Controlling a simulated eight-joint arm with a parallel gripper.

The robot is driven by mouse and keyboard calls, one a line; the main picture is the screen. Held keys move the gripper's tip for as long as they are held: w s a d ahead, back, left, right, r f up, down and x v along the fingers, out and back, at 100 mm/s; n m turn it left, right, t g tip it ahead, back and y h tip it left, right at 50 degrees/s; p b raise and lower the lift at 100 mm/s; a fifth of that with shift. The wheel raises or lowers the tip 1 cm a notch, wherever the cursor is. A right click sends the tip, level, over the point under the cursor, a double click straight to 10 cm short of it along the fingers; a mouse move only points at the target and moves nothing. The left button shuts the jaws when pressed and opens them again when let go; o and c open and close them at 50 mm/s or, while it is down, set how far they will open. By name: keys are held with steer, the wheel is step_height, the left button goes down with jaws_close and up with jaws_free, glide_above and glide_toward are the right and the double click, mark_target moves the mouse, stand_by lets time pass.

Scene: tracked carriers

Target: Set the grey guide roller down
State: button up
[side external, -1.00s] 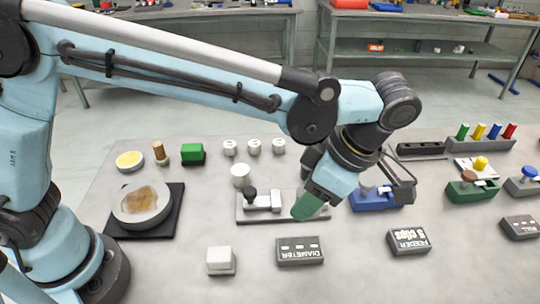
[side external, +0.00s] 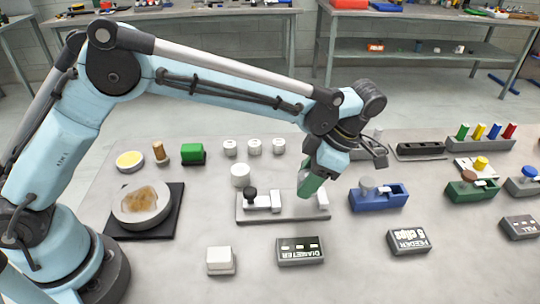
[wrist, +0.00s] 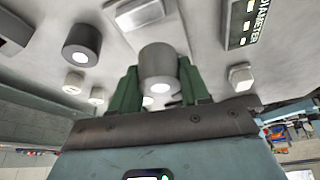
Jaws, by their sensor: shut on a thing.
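My gripper (side external: 311,184) has green fingers and points down over the right end of a flat grey fixture (side external: 290,212). In the wrist view the fingers (wrist: 158,90) are shut on the grey guide roller (wrist: 158,66), a short grey cylinder with a pale end. They grip it from both sides. In the side view the roller is mostly hidden by the fingers. It appears held above the fixture; the exact gap cannot be told. The fixture carries a black knob (side external: 251,192) and pale blocks (side external: 276,202).
A white cylinder (side external: 240,175) stands behind the fixture. A blue carrier (side external: 378,200) stands to the right, a green carrier (side external: 472,190) beyond it. The DIAMETER box (side external: 300,253) and a white block (side external: 220,260) lie in front. Bare table shows between these.

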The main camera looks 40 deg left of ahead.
mark_target(305, 202)
steer(key=shift+w+a+f, duration=0.1)
steer(key=shift+w+f, duration=0.05)
steer(key=shift+f, duration=2)
steer(key=o, duration=1.3)
steer(key=shift+f, duration=0.1)
